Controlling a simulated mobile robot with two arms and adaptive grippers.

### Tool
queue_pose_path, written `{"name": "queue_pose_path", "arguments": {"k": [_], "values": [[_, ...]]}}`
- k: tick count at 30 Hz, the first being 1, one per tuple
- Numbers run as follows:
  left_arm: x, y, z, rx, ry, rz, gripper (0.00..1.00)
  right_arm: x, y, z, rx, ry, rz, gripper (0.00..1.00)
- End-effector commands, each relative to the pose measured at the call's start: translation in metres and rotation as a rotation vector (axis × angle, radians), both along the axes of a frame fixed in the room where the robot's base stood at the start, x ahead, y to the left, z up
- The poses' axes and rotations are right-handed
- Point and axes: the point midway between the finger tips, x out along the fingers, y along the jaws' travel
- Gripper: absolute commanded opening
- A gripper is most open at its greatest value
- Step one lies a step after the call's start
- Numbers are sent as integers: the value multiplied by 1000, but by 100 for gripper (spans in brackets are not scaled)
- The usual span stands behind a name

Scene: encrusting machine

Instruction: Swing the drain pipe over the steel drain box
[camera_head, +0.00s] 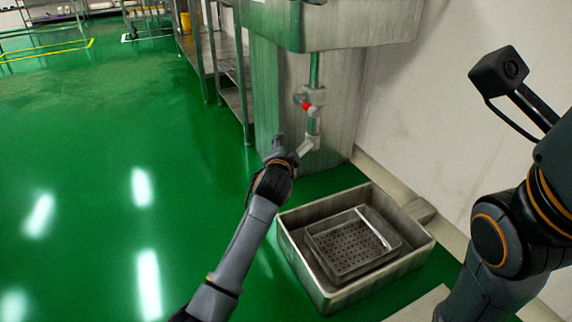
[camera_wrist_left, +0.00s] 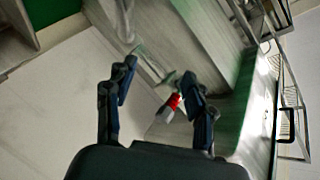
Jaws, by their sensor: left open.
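The drain pipe (camera_head: 314,72) comes down from under the steel sink, with a red-handled valve (camera_head: 306,105) and a pale angled end piece (camera_head: 308,146) below it. My left gripper (camera_head: 287,151) is at the left side of that end piece. In the left wrist view my left gripper (camera_wrist_left: 160,73) has its fingers spread apart, and the red valve handle (camera_wrist_left: 174,101) shows close to the right finger. I cannot tell whether a finger touches the pipe. The steel drain box (camera_head: 292,240) stands on the floor, in front of and to the right of the pipe end. My right gripper is outside the picture.
A perforated steel basket (camera_head: 345,262) sits inside the drain box. The steel sink (camera_head: 355,25) and its cabinet (camera_head: 275,95) stand behind the pipe, by the white wall (camera_head: 440,120). A steel rack (camera_head: 228,70) is at the left. The green floor (camera_head: 100,200) is clear.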

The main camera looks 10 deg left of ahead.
Motion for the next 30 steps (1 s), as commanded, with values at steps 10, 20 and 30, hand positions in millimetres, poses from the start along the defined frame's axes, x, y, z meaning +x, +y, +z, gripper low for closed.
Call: {"name": "queue_pose_path", "arguments": {"k": [10, 20, 30], "values": [[0, 0, 11, 0, 3, 1, 54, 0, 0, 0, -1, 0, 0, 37], [-28, -12, 61, -134, -147, -85, 1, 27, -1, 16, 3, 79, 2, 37], [-184, -23, 231, -608, -646, -393, 0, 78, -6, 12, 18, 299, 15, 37]]}}
